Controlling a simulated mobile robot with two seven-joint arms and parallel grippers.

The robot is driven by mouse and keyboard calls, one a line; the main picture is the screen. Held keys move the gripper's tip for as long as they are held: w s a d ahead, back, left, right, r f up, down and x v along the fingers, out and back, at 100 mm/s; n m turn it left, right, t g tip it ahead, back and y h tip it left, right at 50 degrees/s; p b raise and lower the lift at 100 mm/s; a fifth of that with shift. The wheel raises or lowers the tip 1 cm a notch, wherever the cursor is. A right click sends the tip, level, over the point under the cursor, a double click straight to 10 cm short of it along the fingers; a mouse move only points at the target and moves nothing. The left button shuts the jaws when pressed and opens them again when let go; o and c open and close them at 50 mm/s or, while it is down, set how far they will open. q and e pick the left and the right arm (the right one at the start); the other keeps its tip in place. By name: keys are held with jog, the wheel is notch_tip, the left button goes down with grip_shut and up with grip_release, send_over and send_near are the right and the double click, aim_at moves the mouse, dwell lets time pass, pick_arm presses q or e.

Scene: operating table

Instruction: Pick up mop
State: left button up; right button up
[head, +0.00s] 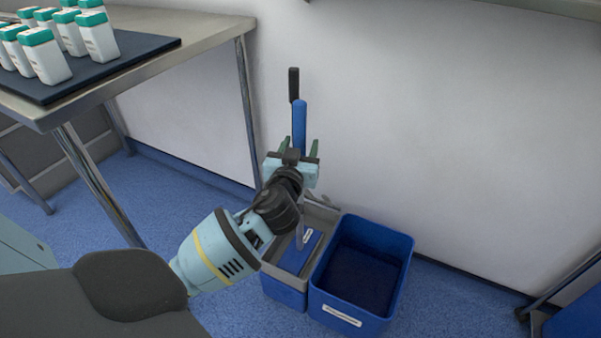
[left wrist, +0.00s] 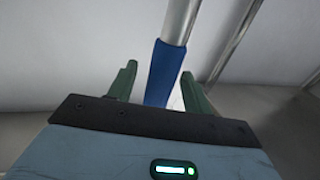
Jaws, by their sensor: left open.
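The mop has an upright handle with a black end and a blue grip (head: 299,118). Its lower part stands at the grey and blue bucket by the wall, partly hidden by my arm. My left gripper (head: 299,146) is open at the blue grip, its green fingers on either side of it in the head view. In the left wrist view, the blue grip (left wrist: 164,75) and silver pole show between the open fingers of my left gripper (left wrist: 158,85). A gap shows on the left side; contact on the right is unclear. My right gripper is not in view.
A blue bucket (head: 402,262) stands to the right of the grey-framed one (head: 284,290). A metal table (head: 222,32) at the upper left holds a dark tray (head: 140,52) with several white bottles (head: 97,38). The wall is close behind the mop. Blue floor is clear at the front right.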

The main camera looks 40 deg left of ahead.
aim_at(298, 111)
pick_arm(q)
jog(key=shift+c, duration=0.3)
jog(key=shift+w+r, duration=0.1)
jog(key=c, duration=1)
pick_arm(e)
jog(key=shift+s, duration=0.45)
